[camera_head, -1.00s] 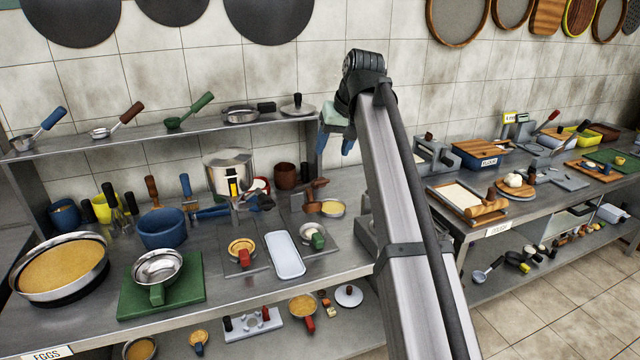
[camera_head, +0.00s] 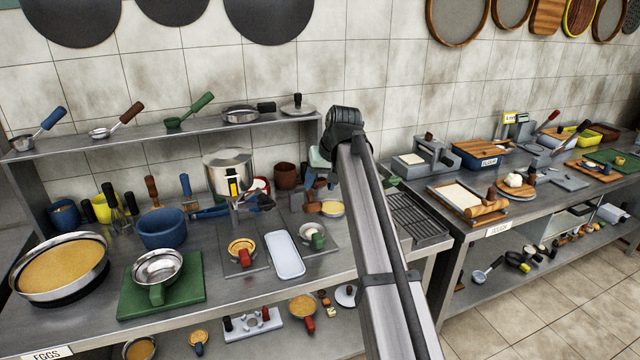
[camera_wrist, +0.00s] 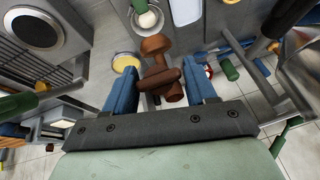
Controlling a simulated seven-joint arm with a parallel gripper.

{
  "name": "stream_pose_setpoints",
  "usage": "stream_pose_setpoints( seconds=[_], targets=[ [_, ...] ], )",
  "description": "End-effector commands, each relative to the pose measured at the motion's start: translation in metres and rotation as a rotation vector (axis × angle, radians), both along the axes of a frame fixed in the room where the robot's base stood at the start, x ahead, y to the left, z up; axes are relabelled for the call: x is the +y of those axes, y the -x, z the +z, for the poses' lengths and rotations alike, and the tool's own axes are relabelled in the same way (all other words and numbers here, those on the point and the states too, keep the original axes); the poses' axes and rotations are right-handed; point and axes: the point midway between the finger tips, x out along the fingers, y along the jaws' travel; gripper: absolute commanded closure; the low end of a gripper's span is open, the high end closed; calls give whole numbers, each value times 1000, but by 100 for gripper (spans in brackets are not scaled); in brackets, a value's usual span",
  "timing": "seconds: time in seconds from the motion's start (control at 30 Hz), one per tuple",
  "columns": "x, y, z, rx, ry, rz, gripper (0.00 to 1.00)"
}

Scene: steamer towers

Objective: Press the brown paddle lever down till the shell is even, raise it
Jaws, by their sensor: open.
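The brown paddle lever (camera_head: 312,207) stands at the back right of the egg counter, partly hidden by my gripper in the head view. In the wrist view the brown lever (camera_wrist: 160,78) shows a rounded knob, a stem and a flat oval part. My gripper (camera_wrist: 160,88) is open, with one blue finger on each side of the lever in that view. No grip on it shows. In the head view my gripper (camera_head: 321,182) is above the lever. A small round dish with yellow filling (camera_head: 332,208) is beside the lever; whether this is the shell, I cannot tell.
A white tray (camera_head: 285,254), a small pan with a green handle (camera_head: 314,236) and a yellow-filled pan with a red handle (camera_head: 242,248) are in front. A steel pot (camera_head: 229,172) stands behind to the left. A grated black tray (camera_head: 415,218) is to the right.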

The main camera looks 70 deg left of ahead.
Motion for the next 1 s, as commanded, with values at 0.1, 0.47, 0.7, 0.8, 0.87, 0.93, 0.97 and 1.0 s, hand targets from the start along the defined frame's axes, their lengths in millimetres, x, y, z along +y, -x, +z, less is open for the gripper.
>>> stream_pose_setpoints(
  seconds=[0.1, 0.47, 0.7, 0.8, 0.87, 0.93, 0.97, 1.0],
  targets=[
    [3, 1, -6, 0, 0, 0, 44],
    [3, 1, -8, 0, -1, 0, 46],
    [3, 1, -8, 0, 0, 0, 69],
    [3, 1, -8, 0, 0, 0, 79],
    [3, 1, -8, 0, 0, 0, 84],
    [3, 1, -8, 0, 0, 0, 91],
    [3, 1, -8, 0, 0, 0, 94],
    [3, 1, -8, 0, 0, 0, 98]
  ],
)
